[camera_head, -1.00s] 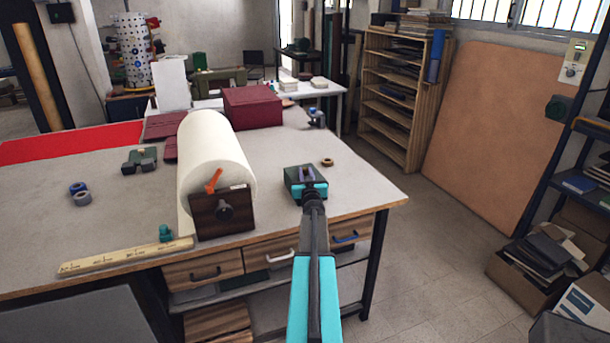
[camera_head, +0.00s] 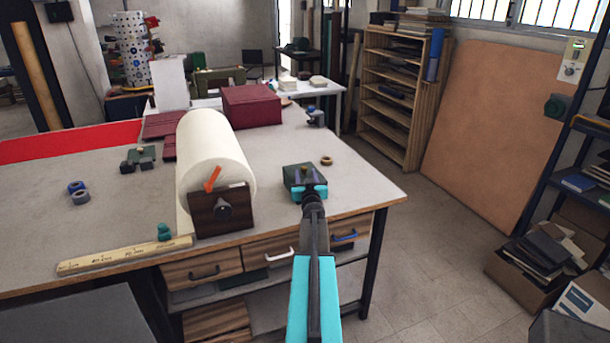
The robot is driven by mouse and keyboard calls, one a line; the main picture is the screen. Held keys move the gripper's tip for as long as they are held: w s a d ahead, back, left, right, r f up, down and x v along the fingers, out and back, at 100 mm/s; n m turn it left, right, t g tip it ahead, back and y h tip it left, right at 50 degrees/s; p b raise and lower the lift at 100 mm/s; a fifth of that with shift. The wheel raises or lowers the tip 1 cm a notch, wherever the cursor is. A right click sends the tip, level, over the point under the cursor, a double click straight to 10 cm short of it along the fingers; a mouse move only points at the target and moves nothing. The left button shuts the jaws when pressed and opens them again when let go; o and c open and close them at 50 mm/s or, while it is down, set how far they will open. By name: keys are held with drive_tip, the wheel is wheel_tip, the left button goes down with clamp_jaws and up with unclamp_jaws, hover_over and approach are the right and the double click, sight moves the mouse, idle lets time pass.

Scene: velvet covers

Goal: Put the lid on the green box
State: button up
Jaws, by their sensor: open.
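The dark green box (camera_head: 292,187) stands near the right end of the grey worktable. A dark green top with a small brass-coloured knob (camera_head: 305,172) covers it and looks like the lid; whether it is fully seated is too small to tell. My gripper (camera_head: 311,190), with cyan parts, is open at the near right side of the box, just in front of the knob. It appears clear of the knob. Its fingers hide part of the box's near side, so I cannot tell whether they touch it.
A large white roll (camera_head: 212,150) with a dark wooden end block (camera_head: 208,216) lies left of the box. A brass ring (camera_head: 327,161) lies just behind right. A maroon box (camera_head: 251,107) stands farther back. A wooden ruler (camera_head: 105,260) lies front left.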

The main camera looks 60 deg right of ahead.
drive_tip(key=b+v, duration=0.1)
drive_tip(key=v, duration=1)
drive_tip(key=shift+a+b, duration=0.2)
drive_tip(key=shift+b, duration=0.2)
drive_tip(key=shift+s, duration=0.15)
idle(0.4)
